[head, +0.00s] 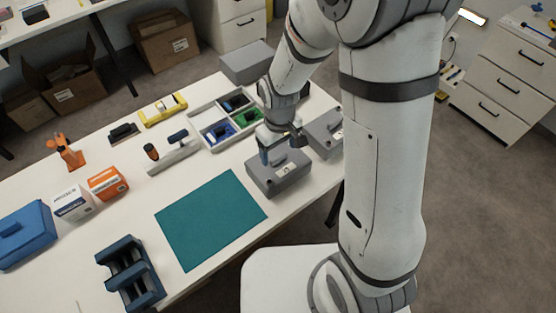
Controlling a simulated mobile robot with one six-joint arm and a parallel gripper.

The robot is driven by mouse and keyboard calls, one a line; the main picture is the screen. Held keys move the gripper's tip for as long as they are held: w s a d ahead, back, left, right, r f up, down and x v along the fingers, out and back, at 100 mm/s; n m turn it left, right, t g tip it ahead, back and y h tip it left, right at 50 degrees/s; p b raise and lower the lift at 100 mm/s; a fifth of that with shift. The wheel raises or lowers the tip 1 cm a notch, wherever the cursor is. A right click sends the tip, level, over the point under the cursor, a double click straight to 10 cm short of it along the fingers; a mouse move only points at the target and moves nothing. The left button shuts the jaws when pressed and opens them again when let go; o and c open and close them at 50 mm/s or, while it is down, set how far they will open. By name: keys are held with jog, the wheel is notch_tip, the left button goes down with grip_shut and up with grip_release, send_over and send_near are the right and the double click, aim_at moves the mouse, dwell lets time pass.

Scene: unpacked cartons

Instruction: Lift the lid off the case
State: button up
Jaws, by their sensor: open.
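A grey case (278,181) with a lid and a small pale label stands near the table's front edge, right of the green mat. My gripper (280,153) is open, pointing down just over the lid of this case. The gripper hides part of the lid's top, and I cannot tell whether the fingers touch it. A second grey case (326,137) stands just behind and to the right, partly hidden by my arm. A blue box (24,236) with a raised handle on its lid stands at the far left.
A green mat (211,219) lies flat on the white table. A divided tray (204,141) with blue and green compartments stands behind the near case. A grey box (247,63) is at the back. A blue rack (130,274) and small cartons (108,184) are on the left.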

aim_at(279, 157)
jog(key=shift+w+f, duration=0.2)
jog(key=shift+f, duration=1.8)
jog(key=shift+c, duration=0.6)
jog(key=c, duration=1)
jog(key=shift+r, duration=0.15)
notch_tip(279, 157, up, 10)
